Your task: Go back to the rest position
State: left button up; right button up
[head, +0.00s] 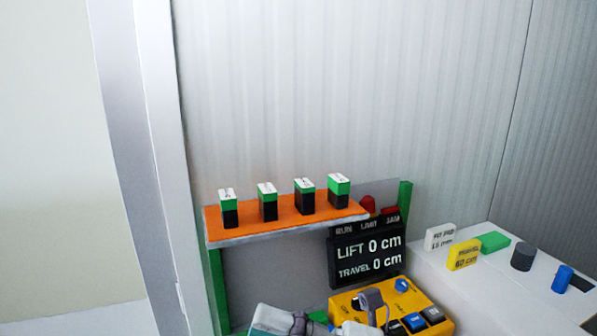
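Grey and white parts of what looks like my arm (275,320) come in at the bottom edge, left of the middle. A grey-purple curved part, perhaps a finger of my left gripper (374,302), stands over a yellow control box (345,301). The lower frame edge cuts these parts off, so I cannot tell whether the gripper is open or shut. I see nothing clearly held. My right gripper is not visible.
An orange shelf (246,227) holds several green-and-black blocks (267,201). A black display (366,256) reads lift 0 cm and travel 0 cm. At right, a white surface (505,295) bears a yellow tag (464,255), a white tag (440,236), a green block (495,242) and cylinders (522,257).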

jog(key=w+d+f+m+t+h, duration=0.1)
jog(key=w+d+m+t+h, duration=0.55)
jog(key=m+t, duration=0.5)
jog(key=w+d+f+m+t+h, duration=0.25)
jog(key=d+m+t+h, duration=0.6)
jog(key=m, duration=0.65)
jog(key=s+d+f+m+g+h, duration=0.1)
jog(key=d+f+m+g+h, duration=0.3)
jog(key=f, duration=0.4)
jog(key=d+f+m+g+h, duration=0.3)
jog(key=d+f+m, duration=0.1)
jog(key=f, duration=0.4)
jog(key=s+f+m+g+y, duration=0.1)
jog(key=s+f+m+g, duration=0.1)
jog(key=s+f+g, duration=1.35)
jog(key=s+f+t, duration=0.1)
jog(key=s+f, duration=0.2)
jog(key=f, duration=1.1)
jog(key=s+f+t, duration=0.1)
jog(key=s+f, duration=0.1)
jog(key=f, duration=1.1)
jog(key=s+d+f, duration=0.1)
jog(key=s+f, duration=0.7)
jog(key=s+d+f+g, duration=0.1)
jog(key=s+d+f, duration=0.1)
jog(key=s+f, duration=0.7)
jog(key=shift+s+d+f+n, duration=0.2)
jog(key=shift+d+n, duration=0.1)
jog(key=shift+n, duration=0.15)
